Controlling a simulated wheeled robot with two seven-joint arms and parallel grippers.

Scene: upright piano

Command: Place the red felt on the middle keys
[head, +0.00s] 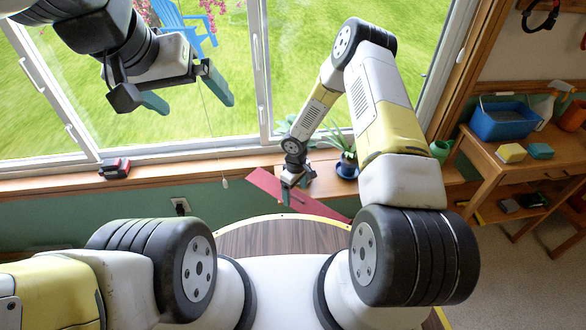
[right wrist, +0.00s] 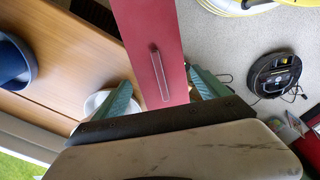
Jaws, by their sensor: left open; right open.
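The red felt (head: 266,184) is a long flat strip below the window sill in the head view, partly hidden by my right gripper (head: 294,193). In the right wrist view the felt (right wrist: 146,25) runs between my two green fingers, with a thin clear raised handle (right wrist: 162,80) along its middle. My right gripper is open, with a finger on each side of the strip; whether they touch it I cannot tell. My left gripper (head: 187,96) is open and empty, raised in front of the window at upper left. The piano's keys are not visible.
A potted plant (head: 348,164) stands on the wooden ledge close to my right gripper. A red-and-black object (head: 115,168) lies on the sill at left. A wooden side table (head: 552,166) with a blue tub (head: 503,119) stands at right. A dark round device (right wrist: 275,75) lies on the floor.

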